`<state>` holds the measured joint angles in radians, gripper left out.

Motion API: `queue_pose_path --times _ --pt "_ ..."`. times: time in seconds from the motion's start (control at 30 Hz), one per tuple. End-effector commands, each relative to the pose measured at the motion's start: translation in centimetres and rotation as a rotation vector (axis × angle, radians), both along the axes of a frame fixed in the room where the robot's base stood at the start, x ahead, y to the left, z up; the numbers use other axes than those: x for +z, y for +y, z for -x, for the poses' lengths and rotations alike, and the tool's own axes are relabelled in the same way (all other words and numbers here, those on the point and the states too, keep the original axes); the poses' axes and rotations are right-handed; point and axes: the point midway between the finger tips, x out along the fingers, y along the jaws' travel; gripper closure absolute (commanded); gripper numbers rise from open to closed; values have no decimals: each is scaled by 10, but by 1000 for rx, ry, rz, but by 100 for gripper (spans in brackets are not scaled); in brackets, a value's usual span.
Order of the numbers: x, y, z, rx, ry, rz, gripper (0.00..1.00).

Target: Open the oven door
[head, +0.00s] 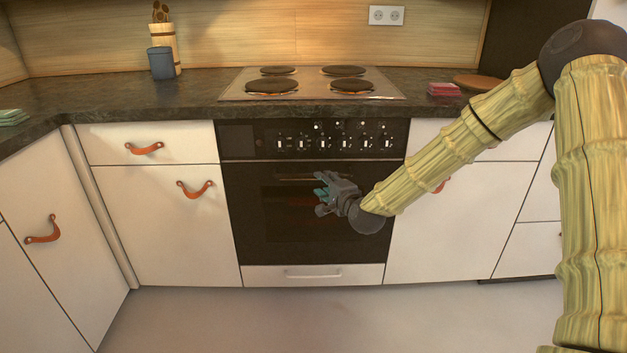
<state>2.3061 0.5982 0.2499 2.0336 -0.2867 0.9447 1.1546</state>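The oven door (250,215) is a black front with a dark window, below a black control panel (264,140) with several knobs. It looks shut. A dark bar handle (294,178) runs across the upper part of the door, partly hidden behind my gripper. My gripper (320,191), grey with teal finger pads, is in front of the door's upper middle, at or just below the handle's right part. I cannot tell whether it touches the handle, and the fingers are too small to show whether they are open or shut.
A cooktop (312,92) with several burners sits above the oven. A white drawer (262,274) lies below the door. White cabinets with leather pulls (195,189) flank the oven. The grey floor (300,315) in front is clear.

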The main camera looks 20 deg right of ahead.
Motion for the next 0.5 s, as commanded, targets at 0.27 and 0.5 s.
queue_pose_path --times 0.27,0.5 --pt "-11 6 -45 0 1 2 63" --pt "-16 9 -73 -1 1 1 63"
